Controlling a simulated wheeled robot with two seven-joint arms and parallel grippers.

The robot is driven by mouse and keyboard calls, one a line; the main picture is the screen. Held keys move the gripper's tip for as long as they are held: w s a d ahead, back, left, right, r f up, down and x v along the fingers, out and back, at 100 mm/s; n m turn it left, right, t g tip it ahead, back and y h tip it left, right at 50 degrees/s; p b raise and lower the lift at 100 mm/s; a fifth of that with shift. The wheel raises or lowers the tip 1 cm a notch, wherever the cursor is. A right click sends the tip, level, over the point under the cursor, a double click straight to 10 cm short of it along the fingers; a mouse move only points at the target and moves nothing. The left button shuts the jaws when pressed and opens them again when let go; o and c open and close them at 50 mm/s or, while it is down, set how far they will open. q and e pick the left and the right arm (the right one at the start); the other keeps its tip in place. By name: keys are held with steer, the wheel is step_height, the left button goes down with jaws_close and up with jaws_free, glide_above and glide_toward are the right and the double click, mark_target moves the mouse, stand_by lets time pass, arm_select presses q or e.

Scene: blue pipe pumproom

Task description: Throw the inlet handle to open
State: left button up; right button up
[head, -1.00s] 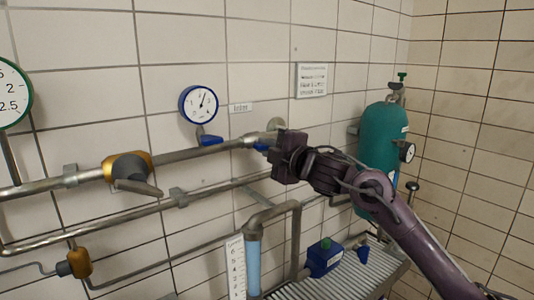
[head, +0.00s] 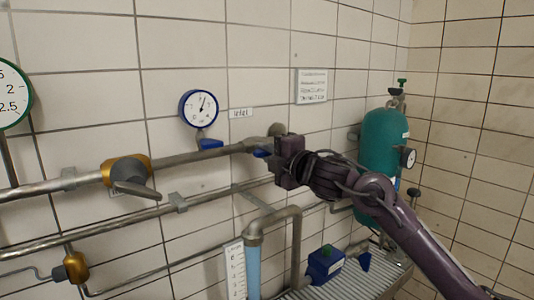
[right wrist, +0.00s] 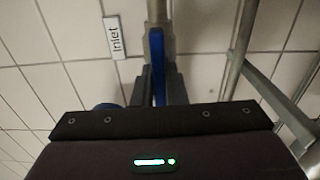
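The inlet handle (head: 262,153) is a blue lever at the right end of the upper pipe, beside the "Inlet" label (head: 241,113). In the right wrist view the blue lever (right wrist: 159,82) runs in line with the pipe, between the two dark fingers. My right gripper (head: 273,152) comes from the right and hides part of the lever and valve. In its wrist view, the fingers of the right gripper (right wrist: 160,88) sit close on both sides of the lever and look shut on it. My left gripper is not in view.
A blue-rimmed gauge (head: 199,108) hangs above the upper pipe. A brass valve with a grey lever (head: 135,188) sits further left. A teal cylinder (head: 382,140) stands in the right corner. Lower pipes and a blue box (head: 325,264) on a ribbed surface lie below my right arm.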

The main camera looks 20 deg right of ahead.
steer(key=o, duration=0.4)
steer(key=shift+s+f, duration=0.1)
steer(key=shift+s+d, duration=0.1)
steer(key=shift+s, duration=0.1)
steer(key=b+v, duration=0.2)
steer(key=v, duration=0.5)
steer(key=shift+s+b, duration=0.15)
steer(key=shift+b, duration=0.15)
